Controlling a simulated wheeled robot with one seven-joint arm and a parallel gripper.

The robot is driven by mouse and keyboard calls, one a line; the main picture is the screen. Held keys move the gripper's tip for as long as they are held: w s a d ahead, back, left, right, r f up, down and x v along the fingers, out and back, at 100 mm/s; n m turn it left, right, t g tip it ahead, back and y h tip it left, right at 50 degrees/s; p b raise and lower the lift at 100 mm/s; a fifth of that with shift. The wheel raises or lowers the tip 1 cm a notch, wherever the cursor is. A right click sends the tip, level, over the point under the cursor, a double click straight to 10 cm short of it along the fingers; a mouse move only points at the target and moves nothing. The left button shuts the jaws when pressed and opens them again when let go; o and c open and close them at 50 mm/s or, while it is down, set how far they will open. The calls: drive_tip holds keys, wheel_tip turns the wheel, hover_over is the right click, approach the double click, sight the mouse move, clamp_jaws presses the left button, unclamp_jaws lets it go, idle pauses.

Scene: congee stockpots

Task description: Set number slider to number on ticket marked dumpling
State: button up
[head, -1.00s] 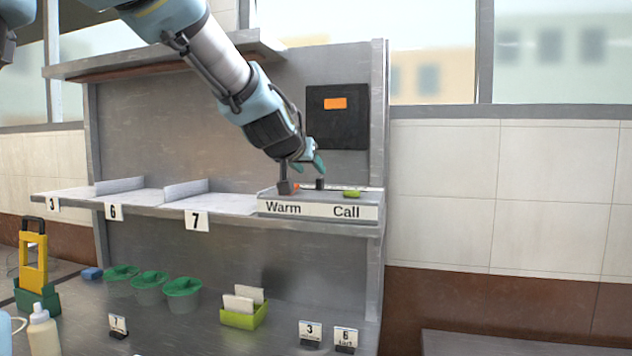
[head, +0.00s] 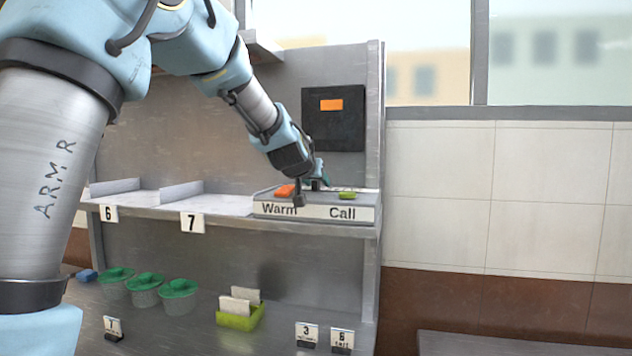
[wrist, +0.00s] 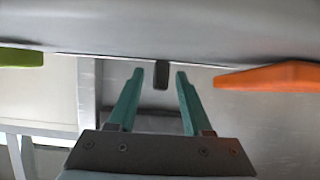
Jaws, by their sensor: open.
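A control box with Warm and Call labels (head: 316,211) sits at the right end of the shelf. A small dark knob (wrist: 161,75) on it, which looks like the slider, shows between my fingertips in the wrist view. My gripper (wrist: 160,72) is open, one teal finger on each side of the knob, with gaps visible; I cannot tell how deep the fingers reach. Standing tickets on the lower counter read 7 (head: 113,327), 3 (head: 306,334) and 6 (head: 342,340). Their small words are too blurred to read, so the dumpling ticket cannot be told.
An orange button (head: 285,190) and a green button (head: 347,194) flank the knob. A black panel with an orange display (head: 331,104) hangs behind. Shelf tags read 6 and 7. Green-lidded tubs (head: 146,290) and a green card holder (head: 240,316) stand below.

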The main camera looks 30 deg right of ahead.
drive_tip(key=shift+c, duration=0.2)
clamp_jaws()
idle(1.1)
